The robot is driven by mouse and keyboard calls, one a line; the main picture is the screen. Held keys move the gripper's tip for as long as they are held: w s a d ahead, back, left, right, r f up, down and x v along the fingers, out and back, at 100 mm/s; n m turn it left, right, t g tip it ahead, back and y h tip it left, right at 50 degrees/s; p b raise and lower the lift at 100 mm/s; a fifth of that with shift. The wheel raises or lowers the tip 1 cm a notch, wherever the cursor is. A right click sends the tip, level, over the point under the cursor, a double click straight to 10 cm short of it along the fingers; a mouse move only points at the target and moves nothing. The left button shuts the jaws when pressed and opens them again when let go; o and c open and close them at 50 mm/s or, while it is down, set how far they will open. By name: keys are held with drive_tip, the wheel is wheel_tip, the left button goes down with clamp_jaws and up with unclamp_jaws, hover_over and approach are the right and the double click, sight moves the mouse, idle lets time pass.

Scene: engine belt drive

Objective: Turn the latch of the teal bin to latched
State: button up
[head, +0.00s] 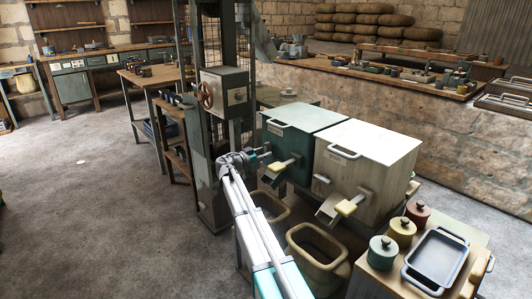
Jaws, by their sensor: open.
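The teal bin (304,117) stands right of centre in the head view, with a handle on its lid and a dark teal front. A chute with a pale yellow handle (281,164) sticks out low on its front. I cannot pick out the latch or its position for sure; my arm end covers part of that area. My gripper (263,153) is at the left side of the bin's front, left of the yellow handle. It is small in the view; its jaws are open. I cannot tell whether it touches the bin.
A white bin (366,150) with its own chute stands close on the right. Open tubs (318,246) sit below the chutes. A table at the lower right holds lidded pots (384,252) and a tray (435,257). A tall machine (210,160) stands just left; the floor beyond is clear.

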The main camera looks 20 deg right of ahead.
drive_tip(key=shift+w+d, duration=0.2)
drive_tip(key=shift+d, duration=0.4)
clamp_jaws()
